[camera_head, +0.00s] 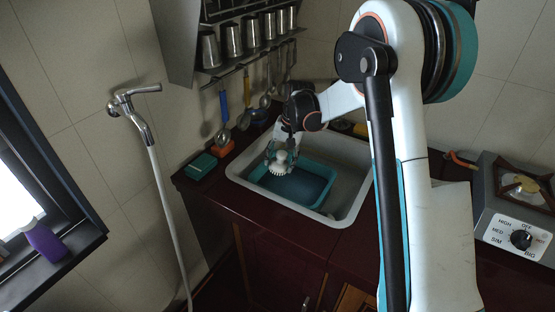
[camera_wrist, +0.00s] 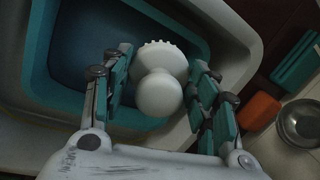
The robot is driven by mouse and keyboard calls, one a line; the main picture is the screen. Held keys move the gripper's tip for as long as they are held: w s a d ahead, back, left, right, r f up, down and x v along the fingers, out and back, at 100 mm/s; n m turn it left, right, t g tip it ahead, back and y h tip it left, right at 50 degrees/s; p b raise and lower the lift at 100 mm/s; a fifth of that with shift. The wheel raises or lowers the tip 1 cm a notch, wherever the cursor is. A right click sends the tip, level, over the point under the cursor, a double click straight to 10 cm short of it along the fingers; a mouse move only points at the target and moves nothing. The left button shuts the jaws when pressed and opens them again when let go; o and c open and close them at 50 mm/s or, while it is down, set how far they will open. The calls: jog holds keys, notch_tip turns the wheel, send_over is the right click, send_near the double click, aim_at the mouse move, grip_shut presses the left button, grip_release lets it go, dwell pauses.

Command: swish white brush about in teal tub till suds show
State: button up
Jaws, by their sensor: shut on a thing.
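The white brush (camera_head: 281,165) has a round knob and a ring of bristles that point down. My gripper (camera_head: 279,153) is shut on the brush. In the wrist view the brush's knob (camera_wrist: 159,93) sits between the two teal-padded fingers of my gripper (camera_wrist: 163,88). The teal tub (camera_head: 322,171) sits inside the sink and holds dark blue liquid. The brush is over the tub's back left part; I cannot tell whether its bristles touch the liquid. No suds show on the visible liquid.
The grey sink (camera_head: 345,205) surrounds the tub. A green sponge (camera_head: 201,166) and an orange block (camera_head: 222,148) lie on the counter to the left. Utensils hang from a rail behind, below metal cups (camera_head: 232,40). A stove (camera_head: 515,215) stands at right.

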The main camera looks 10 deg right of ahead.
jog(key=w+m, duration=0.1)
jog(key=w, duration=0.2)
jog(key=shift+s+d+f+b+x, duration=0.1)
jog(key=shift+d+b+x, duration=0.35)
jog(key=shift+b+x, duration=1.2)
jog(key=shift+s+d+f+b+x, duration=0.1)
jog(key=shift+d+b+x, duration=0.4)
jog(key=shift+x, duration=2.05)
jog(key=shift+s+d+f+b+x, duration=0.15)
jog(key=shift+d+b+x, duration=0.2)
jog(key=shift+b+x, duration=1.35)
jog(key=shift+f+p, duration=0.45)
jog(key=shift+f, duration=0.1)
jog(key=shift+f, duration=0.35)
jog(key=shift+f, duration=0.7)
jog(key=shift+f, duration=0.3)
jog(key=shift+f, duration=0.25)
jog(key=shift+r, duration=0.2)
